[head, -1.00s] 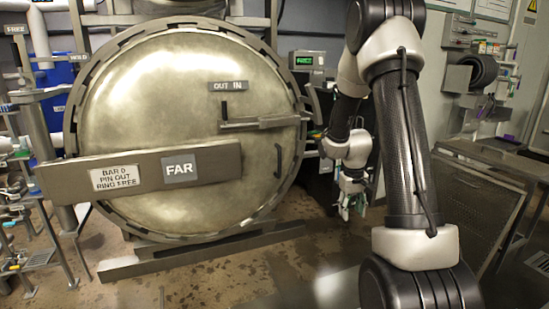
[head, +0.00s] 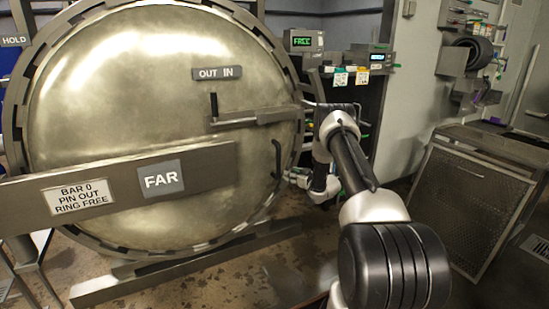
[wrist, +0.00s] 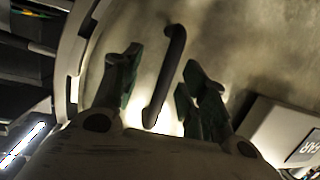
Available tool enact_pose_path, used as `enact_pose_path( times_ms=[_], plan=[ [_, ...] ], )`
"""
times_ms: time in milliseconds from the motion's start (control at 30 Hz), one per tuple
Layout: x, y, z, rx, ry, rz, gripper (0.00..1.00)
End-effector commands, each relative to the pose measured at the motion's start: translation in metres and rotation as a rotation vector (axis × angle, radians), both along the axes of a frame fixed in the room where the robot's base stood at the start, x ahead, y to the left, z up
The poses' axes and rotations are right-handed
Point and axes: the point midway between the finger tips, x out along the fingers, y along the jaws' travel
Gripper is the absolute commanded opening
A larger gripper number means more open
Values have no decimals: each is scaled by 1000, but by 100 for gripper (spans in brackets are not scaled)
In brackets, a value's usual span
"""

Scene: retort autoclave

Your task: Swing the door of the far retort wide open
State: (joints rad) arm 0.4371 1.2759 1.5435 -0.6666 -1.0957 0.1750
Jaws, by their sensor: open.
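The far retort's round metal door (head: 130,100) fills the left of the head view and sits within its toothed ring (head: 268,45). It carries a FAR plate (head: 161,180). A dark curved pull handle (head: 277,160) stands near the door's right edge. My gripper (wrist: 160,65) is open, its green-grey fingers on either side of the handle (wrist: 172,70) in the wrist view. The handle lies between the fingers; I cannot tell whether they touch it. In the head view my gripper is small and partly hidden beside the handle.
A latch bar (head: 250,118) crosses the door under an OUT IN label (head: 217,73), its upright pin on the OUT side. A sign (head: 78,196) reads BAR 0, PIN OUT, RING FREE. A green display (head: 302,41) reads FREE. A mesh-sided cart (head: 470,195) stands at right.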

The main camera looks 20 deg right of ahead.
Motion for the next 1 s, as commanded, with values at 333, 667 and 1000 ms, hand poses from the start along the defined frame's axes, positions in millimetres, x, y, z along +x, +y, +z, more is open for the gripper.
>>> enact_pose_path(
  times_ms=[333, 667, 1000],
  plan=[
    [13, 19, 53, 65, -210, 71, 43],
    [64, 31, 53, 66, -208, 68, 43],
    [83, 35, 53, 68, -205, 67, 43]
  ],
)
